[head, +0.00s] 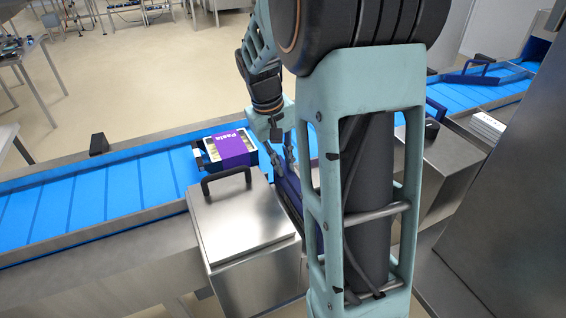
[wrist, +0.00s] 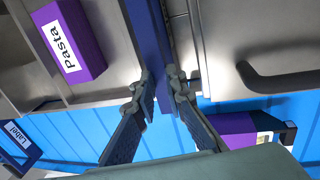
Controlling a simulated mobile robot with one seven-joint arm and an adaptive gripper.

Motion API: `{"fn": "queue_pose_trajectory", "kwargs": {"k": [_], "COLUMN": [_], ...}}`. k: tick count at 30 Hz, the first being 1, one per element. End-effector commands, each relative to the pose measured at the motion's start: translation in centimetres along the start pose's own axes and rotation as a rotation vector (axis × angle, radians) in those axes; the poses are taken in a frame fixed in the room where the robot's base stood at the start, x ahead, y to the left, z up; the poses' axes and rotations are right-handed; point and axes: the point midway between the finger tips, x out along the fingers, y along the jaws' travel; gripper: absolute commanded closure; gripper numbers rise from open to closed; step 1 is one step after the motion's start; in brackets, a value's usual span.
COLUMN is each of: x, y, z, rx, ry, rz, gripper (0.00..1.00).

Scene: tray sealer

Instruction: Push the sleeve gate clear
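The sleeve gate appears to be the dark blue bar (wrist: 152,35) reaching down from the top of the wrist view. In the head view a dark blue bar (head: 289,196) shows beside the steel box, partly behind my arm. My gripper (wrist: 163,92) has its fingers apart, one on each side of the bar; it also shows in the head view (head: 283,160). I cannot tell whether the fingers touch the bar. A purple Pasta pack (head: 232,149) lies on the blue conveyor just left of my gripper; its edge shows in the wrist view (wrist: 237,124).
A steel box (head: 240,228) with a black handle (head: 226,178) stands in front of the conveyor (head: 90,193). Another purple Pasta piece (wrist: 72,42) lies on steel at the wrist view's upper left. A blue frame marked Label (wrist: 18,143) sits lower left. The conveyor's left part is clear.

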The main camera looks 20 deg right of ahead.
Motion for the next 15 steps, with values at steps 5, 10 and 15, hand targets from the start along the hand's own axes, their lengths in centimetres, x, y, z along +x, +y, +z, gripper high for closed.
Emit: {"fn": "queue_pose_trajectory", "kwargs": {"k": [5, 10, 15], "x": [0.12, 0.1, -0.36], "y": [0.0, 0.0, 0.0], "z": [0.33, 0.23, 0.12], "rx": [0.0, 0.0, -0.001], "ry": [-0.01, -0.008, -0.004], "rz": [-0.001, 0.0, 0.0], "gripper": [0.71, 0.71, 0.71]}}
